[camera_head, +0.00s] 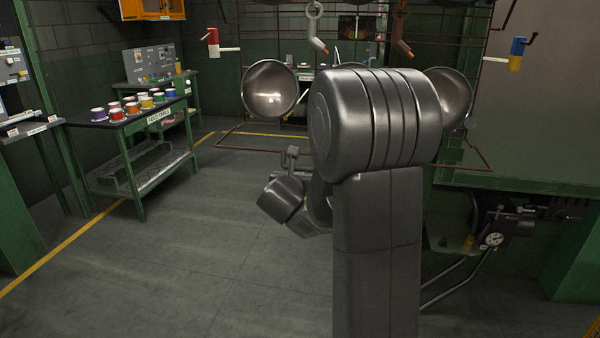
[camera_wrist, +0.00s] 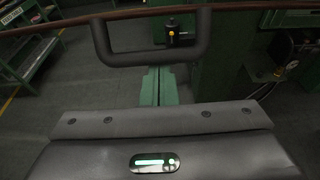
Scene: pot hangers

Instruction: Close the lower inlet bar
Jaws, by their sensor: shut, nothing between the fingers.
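The lower bar is a thin reddish-brown rod (camera_head: 265,150) at the bottom of the wire rack, partly hidden behind my arm. It crosses the top of the wrist view (camera_wrist: 65,22). A dark U-shaped handle (camera_wrist: 150,57) hangs at this rod, apparently fixed to it. My gripper (camera_wrist: 158,72) points at the handle from below, its green fingers together and empty. The fingertips are close under the handle; I cannot tell whether they touch. In the head view my wrist is left of my arm, just below the rod, and the fingers are not clear.
Shiny bowls (camera_head: 270,88) hang at the rack, and a hook (camera_head: 315,30) hangs above. A green table (camera_head: 125,122) with several coloured cups stands at the left. A gauge (camera_head: 492,239) and pipes are at the right. The floor (camera_head: 190,255) at the left front is clear.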

